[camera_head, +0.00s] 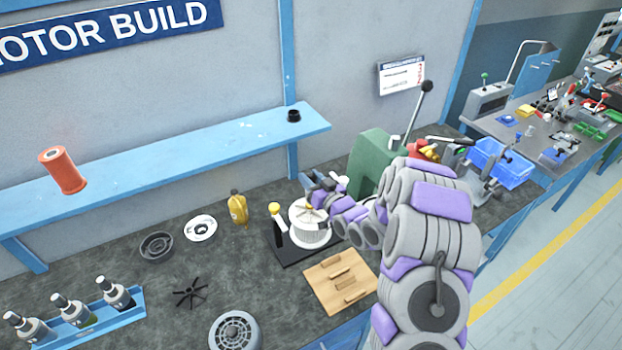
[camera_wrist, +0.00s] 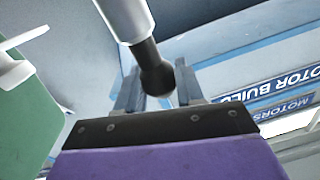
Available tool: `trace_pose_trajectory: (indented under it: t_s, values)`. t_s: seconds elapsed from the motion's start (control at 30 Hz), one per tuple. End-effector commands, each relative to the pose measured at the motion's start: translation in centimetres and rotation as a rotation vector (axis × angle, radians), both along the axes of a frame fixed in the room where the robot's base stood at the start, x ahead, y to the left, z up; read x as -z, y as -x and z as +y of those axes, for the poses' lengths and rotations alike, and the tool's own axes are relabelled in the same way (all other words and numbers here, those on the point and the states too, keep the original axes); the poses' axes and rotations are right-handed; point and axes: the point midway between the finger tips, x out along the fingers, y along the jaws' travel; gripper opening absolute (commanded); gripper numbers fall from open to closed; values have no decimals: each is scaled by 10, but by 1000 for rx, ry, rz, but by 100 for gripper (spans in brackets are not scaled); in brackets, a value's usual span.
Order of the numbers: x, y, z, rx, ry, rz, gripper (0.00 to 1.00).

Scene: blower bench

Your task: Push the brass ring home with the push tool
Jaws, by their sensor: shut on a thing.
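My gripper (camera_wrist: 157,85) is shut on a tool with a dark rounded end and a pale grey shaft, which I take to be the push tool (camera_wrist: 124,14). In the head view my gripper (camera_head: 322,190) is just above a white ribbed round part (camera_head: 311,236) on a black base plate (camera_head: 296,254). A yellow-topped post (camera_head: 278,226) stands on the plate left of it. I cannot make out the brass ring for sure; the gripper and arm cover part of the ribbed part's top.
A green press (camera_head: 370,160) with a long lever stands right behind the gripper. A wooden board (camera_head: 322,268) lies in front of the plate. A yellow bottle (camera_head: 238,209), a black fan (camera_head: 190,292) and a grey round cover (camera_head: 234,333) are to the left. A blue shelf (camera_head: 190,150) runs above the bench.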

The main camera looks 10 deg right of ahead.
Motion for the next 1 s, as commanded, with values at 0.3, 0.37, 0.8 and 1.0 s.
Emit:
trace_pose_trajectory:
  t_s: [0.3,0.37,0.8,1.0]
  values:
    - [0,0,0,1,0,0,4]
    - [0,0,0,1,0,0,4]
    - [5,0,0,1,0,0,4]
    - [7,0,0,1,0,0,4]
